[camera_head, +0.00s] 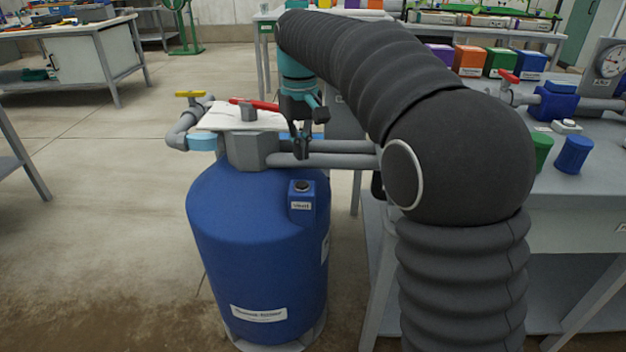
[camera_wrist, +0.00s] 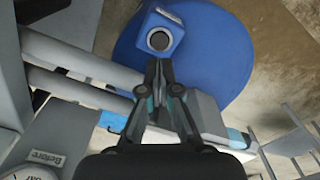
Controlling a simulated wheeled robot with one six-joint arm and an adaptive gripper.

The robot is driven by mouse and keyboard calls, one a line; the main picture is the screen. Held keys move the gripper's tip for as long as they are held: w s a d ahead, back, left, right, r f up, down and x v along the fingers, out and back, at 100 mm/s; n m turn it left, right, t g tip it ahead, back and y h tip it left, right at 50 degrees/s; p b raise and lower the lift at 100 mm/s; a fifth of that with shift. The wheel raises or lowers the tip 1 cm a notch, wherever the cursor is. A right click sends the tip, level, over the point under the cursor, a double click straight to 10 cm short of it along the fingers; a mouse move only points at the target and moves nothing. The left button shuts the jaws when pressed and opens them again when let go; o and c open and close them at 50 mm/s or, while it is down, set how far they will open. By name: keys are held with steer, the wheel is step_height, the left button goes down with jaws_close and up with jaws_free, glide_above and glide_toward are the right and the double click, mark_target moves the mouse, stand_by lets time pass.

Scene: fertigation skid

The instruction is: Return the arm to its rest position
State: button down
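My arm reaches from the right over the blue tank, its black ribbed sleeve bent down to a teal wrist. My gripper (camera_head: 301,150) hangs pointing down above the tank, just in front of the grey pipes by the red-handled valve (camera_head: 254,104). In the wrist view the two fingers of my gripper (camera_wrist: 158,72) come together, with nothing seen between them. The blue tank (camera_head: 257,250) stands upright below; its top shows in the wrist view (camera_wrist: 215,50). A small blue box with a dark round button (camera_head: 302,187) sits on the tank, apart from the fingertips.
Grey pipes (camera_head: 335,160) run from the valve toward the workbench (camera_head: 585,200) at right. A yellow-handled valve (camera_head: 190,94) is at left. A gauge (camera_head: 611,62) and colored boxes (camera_head: 469,60) stand on benches behind. Floor at left (camera_head: 120,190) is clear.

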steer(key=s+d+f+m+t, duration=0.1)
steer(key=s+d+m+t, duration=0.1)
steer(key=s+d, duration=0.75)
steer(key=s+d+f+m+t, duration=0.1)
steer(key=s+d+m+t, duration=0.1)
steer(key=s+d, duration=0.75)
steer(key=s+f+m+t, duration=0.1)
steer(key=s+f, duration=0.5)
steer(key=s, duration=0.3)
steer(key=shift+m+t, duration=0.3)
